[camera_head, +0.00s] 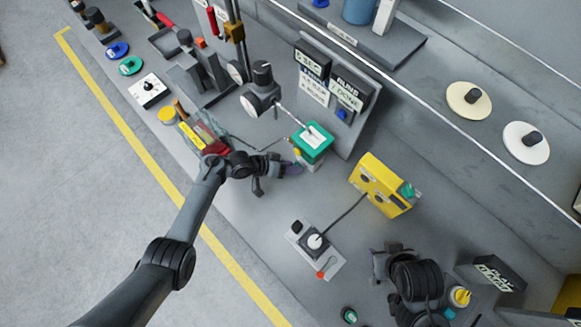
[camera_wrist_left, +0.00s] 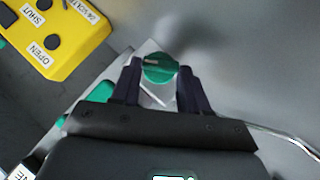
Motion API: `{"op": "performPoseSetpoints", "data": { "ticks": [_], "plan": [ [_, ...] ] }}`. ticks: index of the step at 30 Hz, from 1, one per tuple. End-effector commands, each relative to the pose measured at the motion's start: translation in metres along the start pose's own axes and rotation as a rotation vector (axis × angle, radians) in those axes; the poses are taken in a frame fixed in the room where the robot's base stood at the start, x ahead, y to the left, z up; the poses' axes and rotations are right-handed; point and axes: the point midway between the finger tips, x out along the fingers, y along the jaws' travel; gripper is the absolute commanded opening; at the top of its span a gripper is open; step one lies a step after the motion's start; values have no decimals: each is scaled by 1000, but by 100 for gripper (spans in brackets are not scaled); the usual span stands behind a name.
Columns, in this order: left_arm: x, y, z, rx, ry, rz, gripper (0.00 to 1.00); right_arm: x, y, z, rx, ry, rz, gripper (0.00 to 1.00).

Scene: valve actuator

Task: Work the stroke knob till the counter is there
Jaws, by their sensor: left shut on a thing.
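A round green knob (camera_wrist_left: 160,68) with a pale mark sits between the two dark fingers of my left gripper (camera_wrist_left: 157,88) in the left wrist view. The gripper is shut on it. In the head view my left gripper (camera_head: 285,169) is just below the green-topped box (camera_head: 313,142), and the knob is hidden there. A grey panel (camera_head: 337,80) behind the box carries dark plates with white lettering; one seems to read RUNS and DONE. I cannot make out a counter value. My right gripper (camera_head: 388,262) is at the lower right, its jaws unclear.
A yellow box (camera_head: 380,186) stands right of the green-topped box; OPEN and SHUT labels show on the yellow box in the wrist view (camera_wrist_left: 55,35). A grey plate with a lever (camera_head: 315,249) lies in front. Several tools and coloured discs crowd the bench at upper left.

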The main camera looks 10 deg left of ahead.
Motion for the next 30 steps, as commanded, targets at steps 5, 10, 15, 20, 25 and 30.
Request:
{"op": "performPoseSetpoints", "data": {
  "ticks": [5, 10, 15, 20, 25, 30],
  "plan": [
    [0, -1, 0, -20, 1, 20, 14, 3, -1, 1, 4, 0, -3, 43],
    [0, -1, 0, -24, 0, 23, 14, 2, -2, 0, 7, 1, -6, 43],
    [0, -1, 0, -23, 0, 22, 14, 2, -2, 0, 9, 1, -7, 43],
    [0, -1, 0, -23, 0, 22, 63, 2, -2, 0, 8, 1, -7, 43],
    [0, -1, 0, -23, 0, 22, 70, 2, -2, 0, 7, 0, -6, 43],
    [-1, -1, 0, -22, 0, 22, 70, 2, -1, 1, 3, 0, -3, 43]
  ]
}}
